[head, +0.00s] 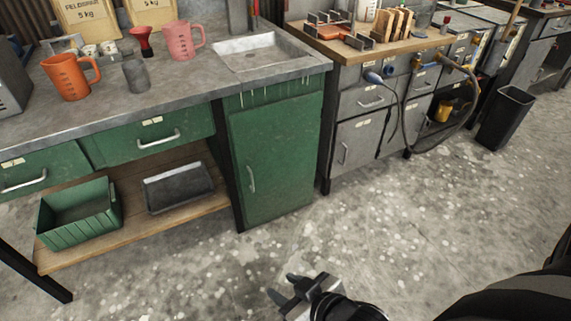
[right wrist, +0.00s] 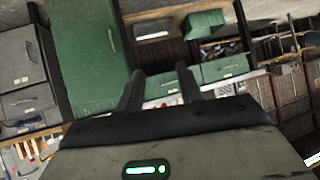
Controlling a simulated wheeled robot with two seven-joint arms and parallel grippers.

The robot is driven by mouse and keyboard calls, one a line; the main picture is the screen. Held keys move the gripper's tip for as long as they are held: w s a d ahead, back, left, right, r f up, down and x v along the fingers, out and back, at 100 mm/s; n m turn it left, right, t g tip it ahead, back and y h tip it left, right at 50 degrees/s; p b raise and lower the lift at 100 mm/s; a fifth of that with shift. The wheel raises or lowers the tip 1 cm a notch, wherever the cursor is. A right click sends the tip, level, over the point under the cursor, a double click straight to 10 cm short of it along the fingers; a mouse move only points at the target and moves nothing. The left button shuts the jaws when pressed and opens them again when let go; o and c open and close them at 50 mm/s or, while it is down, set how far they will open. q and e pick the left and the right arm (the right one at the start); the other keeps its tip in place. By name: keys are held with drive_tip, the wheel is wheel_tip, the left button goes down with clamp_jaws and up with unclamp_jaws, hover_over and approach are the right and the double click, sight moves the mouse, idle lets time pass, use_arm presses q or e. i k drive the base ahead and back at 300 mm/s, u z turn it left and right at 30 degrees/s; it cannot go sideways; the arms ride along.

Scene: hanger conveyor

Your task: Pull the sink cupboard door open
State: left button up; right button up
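The green sink cupboard door (head: 280,150) is under the metal sink (head: 250,52) and looks shut. Its pale upright handle (head: 251,178) is on the door's left side. In the right wrist view the scene is upside down; the door (right wrist: 85,60) is at upper left with its handle (right wrist: 113,22) near the top. My right gripper (head: 281,286) is over the floor in front of the cupboard, apart from the handle. Its two fingers (right wrist: 160,85) are spread with nothing between them. My left gripper is not in view.
An open wooden shelf (head: 150,228) left of the door holds a green bin (head: 80,232) and a grey tray (head: 178,190). A grey workbench (head: 362,140) with a hanging hose (head: 463,110) stands to the right, and a black waste bin (head: 505,120) beyond. The floor before the door is clear.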

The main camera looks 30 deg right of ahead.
sight(276, 144)
drive_tip(key=k, duration=0.65)
drive_tip(key=z, duration=0.35)
drive_tip(key=i, duration=1.5)
drive_tip(key=u, duration=0.8)
